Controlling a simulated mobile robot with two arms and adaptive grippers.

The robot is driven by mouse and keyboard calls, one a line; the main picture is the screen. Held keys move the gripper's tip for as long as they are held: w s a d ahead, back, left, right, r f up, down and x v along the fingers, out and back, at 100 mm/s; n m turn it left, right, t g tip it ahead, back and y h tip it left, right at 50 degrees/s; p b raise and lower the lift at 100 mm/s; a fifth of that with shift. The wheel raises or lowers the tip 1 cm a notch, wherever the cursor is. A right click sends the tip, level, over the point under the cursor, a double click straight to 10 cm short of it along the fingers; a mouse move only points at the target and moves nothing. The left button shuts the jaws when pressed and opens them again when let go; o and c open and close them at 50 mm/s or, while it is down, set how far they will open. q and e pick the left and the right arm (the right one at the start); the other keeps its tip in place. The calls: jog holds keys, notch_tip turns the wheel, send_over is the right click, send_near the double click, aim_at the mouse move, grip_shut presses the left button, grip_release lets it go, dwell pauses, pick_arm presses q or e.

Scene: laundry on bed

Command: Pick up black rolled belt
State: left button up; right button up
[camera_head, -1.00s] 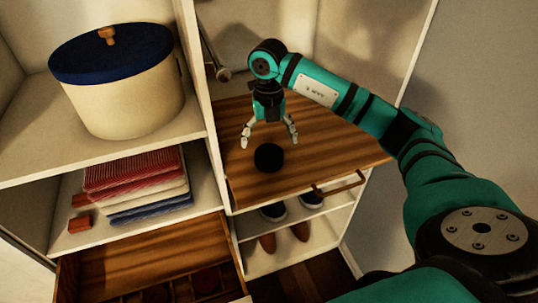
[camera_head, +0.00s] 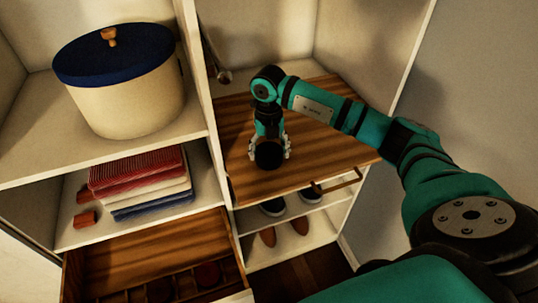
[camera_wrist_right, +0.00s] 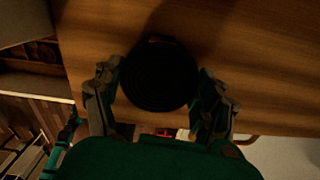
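The black rolled belt (camera_head: 268,154) is a dark round coil on the wooden shelf board, near its front. In the right wrist view the belt (camera_wrist_right: 158,76) lies between the two fingers. My right gripper (camera_head: 269,150) points down at the belt, with one finger on each side of it. The right wrist view shows the fingers of my right gripper (camera_wrist_right: 158,95) close against the coil's sides. I cannot tell whether they press on it. The belt appears to rest on the board. My left gripper is not in view.
The wooden board (camera_head: 318,150) is otherwise clear, with a handle (camera_head: 340,181) at its front. Shoes (camera_head: 282,234) stand below. A divider wall is close on the left. Beyond it are a round box (camera_head: 125,90), folded cloths (camera_head: 140,180) and an open drawer (camera_head: 160,245).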

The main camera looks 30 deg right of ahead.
jog(key=c, duration=0.6)
jog(key=shift+r, duration=0.15)
